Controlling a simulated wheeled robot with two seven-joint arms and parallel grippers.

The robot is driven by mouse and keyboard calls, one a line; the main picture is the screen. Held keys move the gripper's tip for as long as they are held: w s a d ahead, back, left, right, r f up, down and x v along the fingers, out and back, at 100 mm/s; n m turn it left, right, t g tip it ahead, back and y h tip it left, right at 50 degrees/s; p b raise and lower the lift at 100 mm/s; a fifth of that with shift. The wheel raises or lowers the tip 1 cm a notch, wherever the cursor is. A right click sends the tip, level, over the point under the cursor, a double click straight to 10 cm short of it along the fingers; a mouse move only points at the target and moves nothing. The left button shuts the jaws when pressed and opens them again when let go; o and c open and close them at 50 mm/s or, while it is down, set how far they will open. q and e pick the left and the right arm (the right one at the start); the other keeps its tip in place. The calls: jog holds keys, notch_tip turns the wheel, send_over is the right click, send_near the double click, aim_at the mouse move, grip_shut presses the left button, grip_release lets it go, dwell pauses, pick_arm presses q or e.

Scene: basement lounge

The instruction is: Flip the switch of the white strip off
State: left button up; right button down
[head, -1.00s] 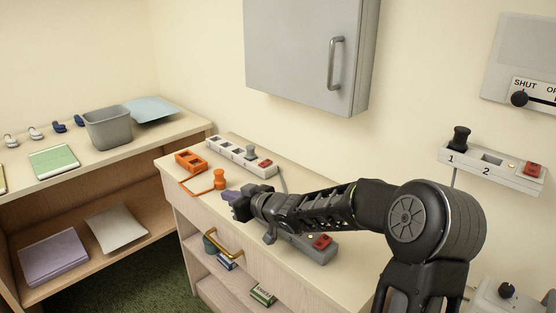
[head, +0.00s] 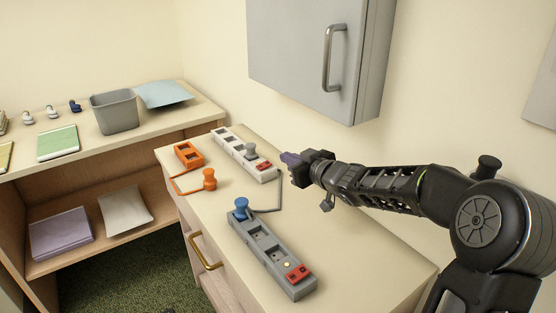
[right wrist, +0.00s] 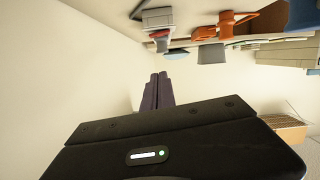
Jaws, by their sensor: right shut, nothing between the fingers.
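The white strip (head: 229,142) lies along the back of the cabinet top in the head view, against the wall side. A grey plug (head: 251,150) stands in it, and its red switch (head: 263,166) is at the near right end. My right gripper (head: 287,158) is shut and empty, just right of that end and apart from the switch. In the right wrist view the shut fingers (right wrist: 157,88) point toward the strip's end, where the red switch (right wrist: 160,36) shows. I cannot tell the switch's position. My left gripper is not in view.
A grey strip (head: 257,245) with a blue plug and a red switch lies in front. A grey wall cabinet (head: 310,55) hangs above. The cabinet top's right part is clear.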

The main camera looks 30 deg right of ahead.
jog(key=b, duration=0.1)
send_over(272, 171)
notch_tip(272, 171, down, 2)
jog(key=f, duration=0.1)
notch_tip(272, 171, down, 2)
jog(key=shift+a+f+b, duration=0.1)
jog(key=shift+a+b, duration=0.05)
jog(key=shift+b, duration=0.55)
jog(key=shift+f, duration=0.65)
